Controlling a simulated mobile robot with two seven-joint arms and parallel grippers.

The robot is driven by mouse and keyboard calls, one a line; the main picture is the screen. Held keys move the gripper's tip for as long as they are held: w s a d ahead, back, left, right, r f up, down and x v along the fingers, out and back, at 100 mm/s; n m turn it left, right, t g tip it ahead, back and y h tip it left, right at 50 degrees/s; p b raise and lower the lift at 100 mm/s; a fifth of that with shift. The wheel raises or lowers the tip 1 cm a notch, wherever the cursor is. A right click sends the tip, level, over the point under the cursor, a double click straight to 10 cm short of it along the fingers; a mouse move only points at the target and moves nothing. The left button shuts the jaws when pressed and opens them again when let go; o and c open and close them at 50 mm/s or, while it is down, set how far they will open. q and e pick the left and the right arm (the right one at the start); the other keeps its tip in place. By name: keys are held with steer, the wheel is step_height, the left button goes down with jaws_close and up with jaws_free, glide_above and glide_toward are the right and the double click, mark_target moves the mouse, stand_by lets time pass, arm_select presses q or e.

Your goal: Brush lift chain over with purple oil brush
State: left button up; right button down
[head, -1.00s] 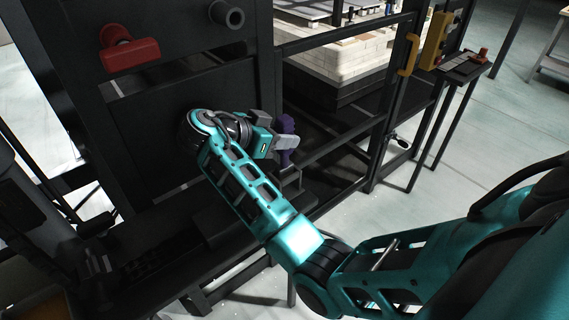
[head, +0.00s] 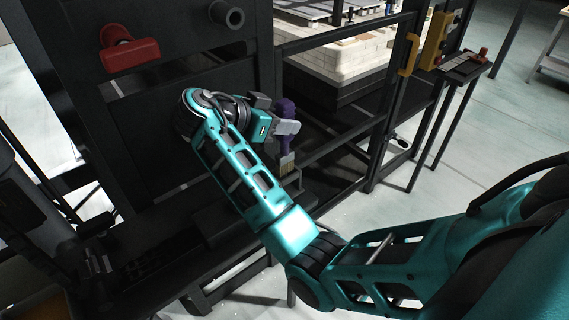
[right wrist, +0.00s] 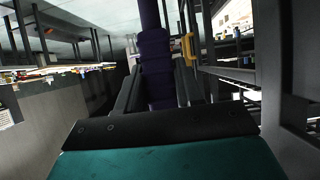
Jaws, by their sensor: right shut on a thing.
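The purple oil brush (head: 286,108) is upright in my right gripper (head: 287,127), its pale bristle end pointing down beside a dark ledge of the frame. I cannot tell whether the bristles touch anything. In the right wrist view the purple handle (right wrist: 155,62) stands between the two dark fingers, which are shut on it. I cannot make out the lift chain with certainty among the dark parts. My left gripper does not show.
A dark steel frame with a red handle (head: 130,55) stands behind my right arm. The kiln car's pale brick deck (head: 340,58) is behind the bars. A yellow handle (head: 409,54) and a yellow control box (head: 437,40) are at the right. The floor at the right is open.

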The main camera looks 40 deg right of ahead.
mark_target(286, 101)
steer(key=shift+r, duration=0.1)
steer(key=shift+r, duration=2.45)
steer(key=c, duration=1.3)
jaws_free()
jaws_close()
